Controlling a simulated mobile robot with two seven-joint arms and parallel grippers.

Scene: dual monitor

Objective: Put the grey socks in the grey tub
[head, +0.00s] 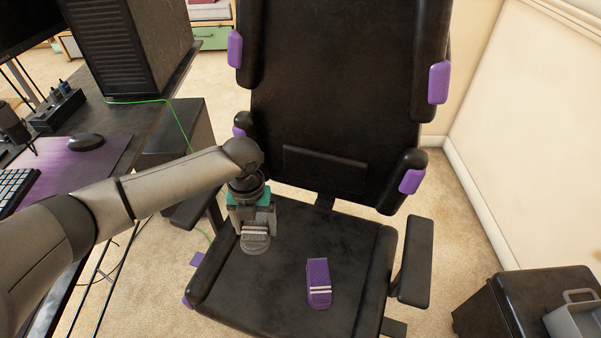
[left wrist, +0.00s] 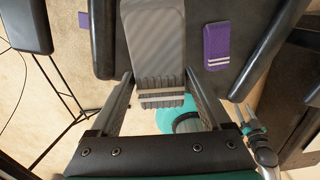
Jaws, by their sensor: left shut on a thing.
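The grey socks (head: 255,243), a folded pair with pale stripes, are in my left gripper (head: 254,222), above the left part of the black chair seat. My left gripper is shut on them. In the left wrist view the striped end of the grey socks (left wrist: 157,50) sits between the two fingers (left wrist: 166,100). I cannot tell whether the far end touches the seat. The grey tub (head: 578,322) is at the lower right of the head view, on a black cabinet, cut off by the frame edge.
Purple socks (head: 319,278) lie on the chair seat (head: 350,245), right of the gripper. The chair's right armrest (head: 416,262) stands between the seat and the black cabinet (head: 515,300). A desk (head: 120,110) is at the left.

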